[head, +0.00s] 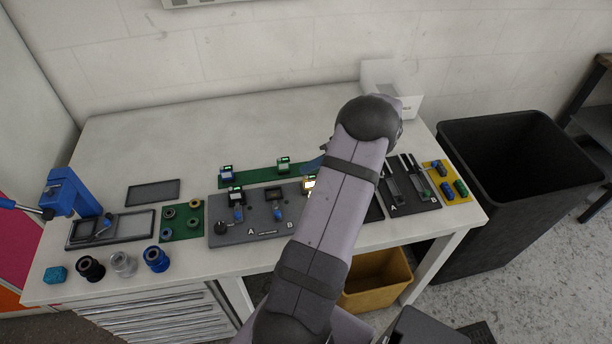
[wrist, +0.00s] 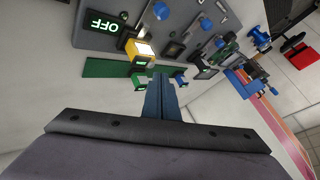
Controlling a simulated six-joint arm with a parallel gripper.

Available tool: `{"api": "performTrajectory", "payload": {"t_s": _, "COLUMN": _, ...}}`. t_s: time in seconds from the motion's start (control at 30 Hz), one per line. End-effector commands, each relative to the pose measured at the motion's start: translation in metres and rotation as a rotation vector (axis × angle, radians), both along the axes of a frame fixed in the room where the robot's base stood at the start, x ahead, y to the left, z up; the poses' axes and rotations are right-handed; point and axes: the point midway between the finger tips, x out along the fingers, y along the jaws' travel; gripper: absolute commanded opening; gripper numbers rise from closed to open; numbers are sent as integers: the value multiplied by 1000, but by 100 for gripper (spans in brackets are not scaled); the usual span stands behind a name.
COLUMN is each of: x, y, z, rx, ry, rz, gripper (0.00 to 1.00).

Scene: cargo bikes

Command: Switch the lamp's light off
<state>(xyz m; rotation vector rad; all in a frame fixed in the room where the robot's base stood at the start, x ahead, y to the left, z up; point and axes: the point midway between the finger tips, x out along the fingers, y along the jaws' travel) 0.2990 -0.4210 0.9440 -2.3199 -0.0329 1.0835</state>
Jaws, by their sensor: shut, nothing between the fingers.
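A small yellow unit with a glowing pale face, which looks like the lamp (wrist: 143,49), sits on the grey panel (wrist: 188,12) in the wrist view. Its lit edge shows in the head view (head: 309,184), mostly hidden by my arm. Beside it a dark display (wrist: 103,24) reads OFF in lit letters.
A green strip (head: 254,173) with small units lies behind the panel. Dark trays (head: 412,187) and a yellow mat (head: 458,192) lie right. A blue press (head: 72,190) and several round pieces stand left. A black bin (head: 500,215) stands right.

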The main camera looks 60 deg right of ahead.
Motion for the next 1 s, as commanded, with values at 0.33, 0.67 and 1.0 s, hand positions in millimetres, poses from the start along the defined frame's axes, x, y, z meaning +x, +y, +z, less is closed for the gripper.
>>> {"api": "performTrajectory", "payload": {"t_s": 0.33, "x": 0, "y": 0, "z": 0, "rx": 0, "ry": 0, "rz": 0, "gripper": 0}}
{"api": "performTrajectory", "payload": {"t_s": 0.67, "x": 0, "y": 0, "z": -8, "rx": 0, "ry": 0, "rz": 0, "gripper": 0}}
{"api": "performTrajectory", "payload": {"t_s": 1.0, "x": 0, "y": 0, "z": -9, "rx": 0, "ry": 0, "rz": 0, "gripper": 0}}
